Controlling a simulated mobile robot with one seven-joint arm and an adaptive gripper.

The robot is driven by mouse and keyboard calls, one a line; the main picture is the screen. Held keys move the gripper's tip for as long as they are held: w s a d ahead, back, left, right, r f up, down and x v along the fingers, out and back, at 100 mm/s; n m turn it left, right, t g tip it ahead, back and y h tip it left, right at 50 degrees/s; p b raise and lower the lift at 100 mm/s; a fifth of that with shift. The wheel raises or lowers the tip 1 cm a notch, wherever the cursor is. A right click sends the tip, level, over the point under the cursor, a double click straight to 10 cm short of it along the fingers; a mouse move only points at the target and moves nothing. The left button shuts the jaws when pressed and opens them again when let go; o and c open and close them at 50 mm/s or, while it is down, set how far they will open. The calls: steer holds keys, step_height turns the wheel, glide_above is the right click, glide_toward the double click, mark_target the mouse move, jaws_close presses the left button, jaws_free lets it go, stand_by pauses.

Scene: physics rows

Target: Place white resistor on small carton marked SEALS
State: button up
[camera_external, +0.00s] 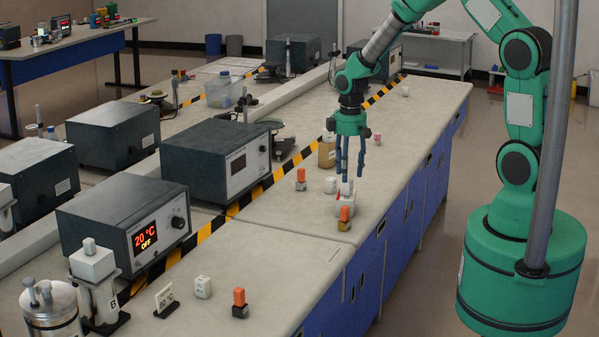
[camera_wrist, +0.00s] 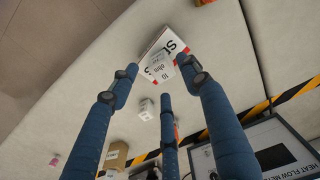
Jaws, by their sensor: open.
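The white resistor (camera_wrist: 159,67), labelled 10 ohm, shows in the wrist view on top of a white carton with red print (camera_wrist: 177,44). Only part of the carton's lettering, an S, is legible. In the external view the white resistor (camera_external: 346,187) sits on the carton (camera_external: 342,199) near the bench's right edge. My gripper (camera_external: 350,176) is directly above, its blue fingers pointing down. In the wrist view my gripper (camera_wrist: 161,80) has its fingers spread apart around the resistor. Whether any finger touches it, I cannot tell.
An orange block (camera_external: 345,213) stands close in front of the carton, and another orange block (camera_external: 301,176) stands to the left. A small white block (camera_external: 330,185) and a brown carton (camera_external: 326,155) are nearby. Grey instruments (camera_external: 215,160) line the left. The bench further back is mostly clear.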

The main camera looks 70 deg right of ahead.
step_height(320, 180, up, 7)
steer(key=p, duration=0.1)
stand_by(0.3)
steer(key=shift+r, duration=0.15)
stand_by(0.4)
steer(key=s+a+r+t, duration=0.1)
steer(key=s+a+r, duration=0.5)
steer(key=r, duration=0.4)
steer(key=s+a+r+t, duration=0.2)
steer(key=s+a+r, duration=0.1)
steer(key=a+r, duration=0.55)
steer(key=s+a+r+t, duration=0.1)
steer(key=s+a+r, duration=0.3)
steer(key=s, duration=0.4)
steer(key=s+a+r+m+t, duration=0.1)
steer(key=s+a+r, duration=0.3)
steer(key=s, duration=0.5)
steer(key=shift+s+a+r, duration=0.15)
steer(key=shift+s+r, duration=0.15)
steer(key=shift+r, duration=0.25)
